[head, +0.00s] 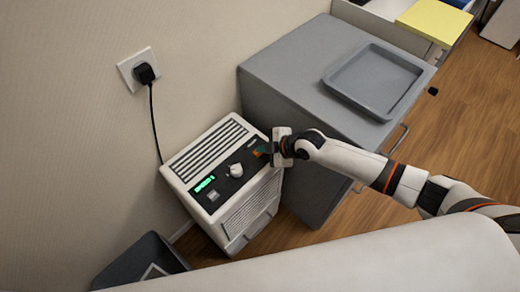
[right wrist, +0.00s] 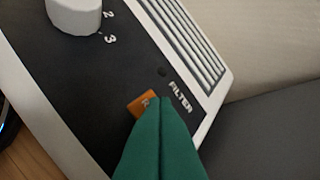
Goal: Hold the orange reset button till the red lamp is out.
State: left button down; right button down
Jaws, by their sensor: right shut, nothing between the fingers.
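The white appliance (head: 207,150) stands on the floor against the wall, with a black control panel on top. The orange reset button (right wrist: 137,104) is on that panel beside the word FILTER, partly hidden by my green fingertips. My right gripper (head: 266,149) is shut and empty, its fingertips (right wrist: 161,101) over the button's edge. I cannot tell whether they press it or hover just above. A small round lamp (right wrist: 162,72) near FILTER looks dark; no red light shows. My left gripper is not in view.
A white knob (head: 236,170) and a green lit display (head: 204,184) share the panel. A grey cabinet (head: 290,75) with a grey tray (head: 345,92) stands close on the right. A black plug (head: 145,73) sits in the wall socket. A dark bin (head: 130,262) stands at the front left.

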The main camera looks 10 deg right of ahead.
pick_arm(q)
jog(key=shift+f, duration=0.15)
pick_arm(e)
jog(key=shift+f, duration=0.2)
jog(key=shift+w+a+r+p, duration=0.1)
jog(key=shift+a+r+p, duration=0.1)
jog(key=shift+r+p, duration=0.25)
jog(key=shift+w+a+r+p, duration=0.1)
jog(key=shift+a+r+p, duration=0.05)
jog(key=shift+r+p, duration=0.3)
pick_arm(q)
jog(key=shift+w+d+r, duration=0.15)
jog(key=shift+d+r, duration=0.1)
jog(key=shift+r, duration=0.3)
pick_arm(e)
jog(key=shift+s, duration=0.1)
jog(key=shift+r, duration=0.1)
